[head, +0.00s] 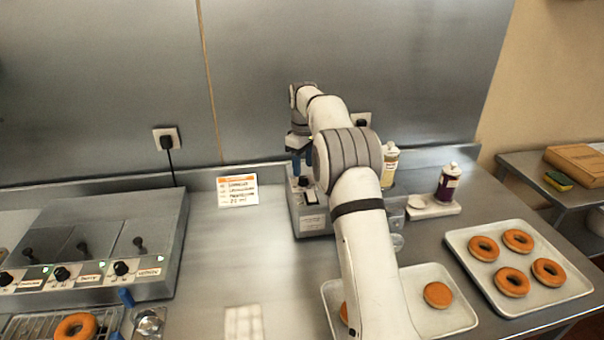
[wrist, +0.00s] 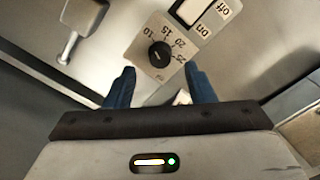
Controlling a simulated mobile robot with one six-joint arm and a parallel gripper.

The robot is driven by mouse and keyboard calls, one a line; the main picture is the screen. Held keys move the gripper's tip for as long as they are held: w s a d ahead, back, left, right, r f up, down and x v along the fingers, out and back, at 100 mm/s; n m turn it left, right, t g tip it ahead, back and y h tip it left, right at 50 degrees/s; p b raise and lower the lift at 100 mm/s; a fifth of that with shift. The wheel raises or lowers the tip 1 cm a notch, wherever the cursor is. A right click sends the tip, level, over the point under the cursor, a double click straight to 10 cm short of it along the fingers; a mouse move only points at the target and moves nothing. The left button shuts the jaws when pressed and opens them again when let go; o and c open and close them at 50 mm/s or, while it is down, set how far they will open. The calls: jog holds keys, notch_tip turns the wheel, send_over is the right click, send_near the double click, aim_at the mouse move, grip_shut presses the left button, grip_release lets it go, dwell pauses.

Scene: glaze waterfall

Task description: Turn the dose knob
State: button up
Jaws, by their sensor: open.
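The dose knob (wrist: 160,54) is a round black knob on a light dial plate in the wrist view. The plate (wrist: 151,32) is marked 10, 15, 20 and 25. A small pale line shows on the knob, but I cannot tell for sure which mark it points to. My gripper (wrist: 162,72) is open, with one blue finger on each side of the picture below the knob and nothing between them. In the head view my gripper (head: 301,160) is above the grey dosing machine (head: 312,220); the knob shows small and dark there, just below the fingers.
An on/off switch (wrist: 203,12) is beside the dial, and a metal lever (wrist: 80,25) is at upper left. Bottles (head: 449,183) stand right of the machine. Trays of doughnuts (head: 468,270) lie at right.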

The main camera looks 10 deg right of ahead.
aim_at(303, 177)
jog(key=shift+f, duration=2)
jog(key=shift+c, duration=0.6)
jog(key=c, duration=0.8)
jog(key=shift+c, duration=0.2)
